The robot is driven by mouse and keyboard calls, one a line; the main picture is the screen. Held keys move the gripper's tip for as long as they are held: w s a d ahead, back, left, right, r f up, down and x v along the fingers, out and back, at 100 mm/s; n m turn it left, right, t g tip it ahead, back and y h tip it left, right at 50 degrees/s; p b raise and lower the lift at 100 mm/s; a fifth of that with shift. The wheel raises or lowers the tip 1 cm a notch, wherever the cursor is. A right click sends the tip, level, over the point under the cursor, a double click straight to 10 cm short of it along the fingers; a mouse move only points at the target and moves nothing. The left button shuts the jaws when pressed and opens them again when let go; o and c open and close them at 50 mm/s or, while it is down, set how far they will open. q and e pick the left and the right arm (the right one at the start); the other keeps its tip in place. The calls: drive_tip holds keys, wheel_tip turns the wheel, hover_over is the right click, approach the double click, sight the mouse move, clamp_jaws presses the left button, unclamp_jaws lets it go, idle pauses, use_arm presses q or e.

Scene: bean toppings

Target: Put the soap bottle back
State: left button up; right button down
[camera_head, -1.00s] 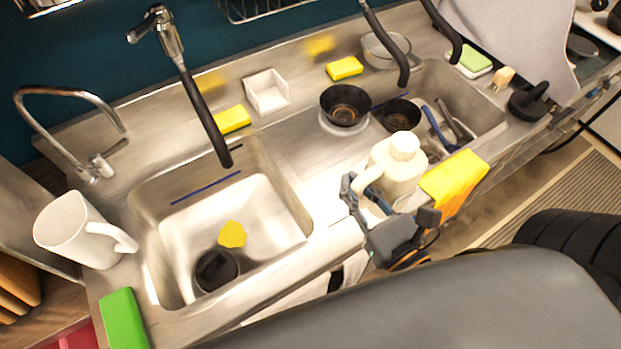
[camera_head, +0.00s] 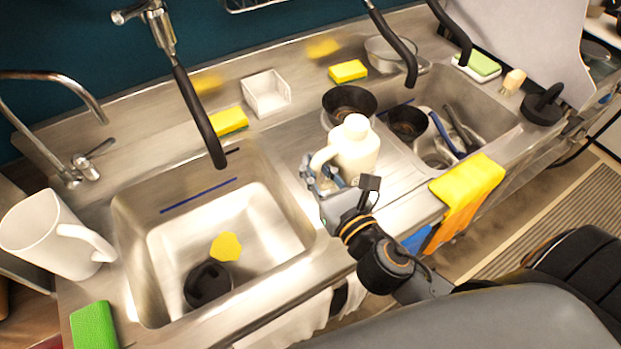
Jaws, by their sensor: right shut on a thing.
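The soap bottle (camera_head: 355,150) is a cream-white jug with a round cap and a side handle. It stands nearly upright over the steel counter between the two basins. My right gripper (camera_head: 325,178) is shut on the bottle at its lower left, near the handle. The gripper and wrist hide part of the bottle's base, so I cannot tell whether it touches the counter. A white square holder (camera_head: 267,93) stands empty at the back of the counter. My left gripper is not in view.
Behind the bottle is a dark bowl (camera_head: 349,101), with a second dark bowl (camera_head: 407,122) to its right. Yellow sponges (camera_head: 229,122) lie along the back ledge. A yellow cloth (camera_head: 468,183) hangs over the front edge. The left basin (camera_head: 270,215) holds a dark cup. A white pitcher (camera_head: 45,235) stands left.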

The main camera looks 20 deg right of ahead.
drive_tip(key=shift+w+f, duration=0.4)
drive_tip(key=shift+a+f+b, duration=0.1)
drive_tip(key=shift+f+b, duration=0.4)
drive_tip(key=shift+f, duration=1.15)
drive_tip(key=shift+f, duration=0.15)
drive_tip(key=c, duration=1.3)
unclamp_jaws()
drive_tip(key=shift+o, duration=0.2)
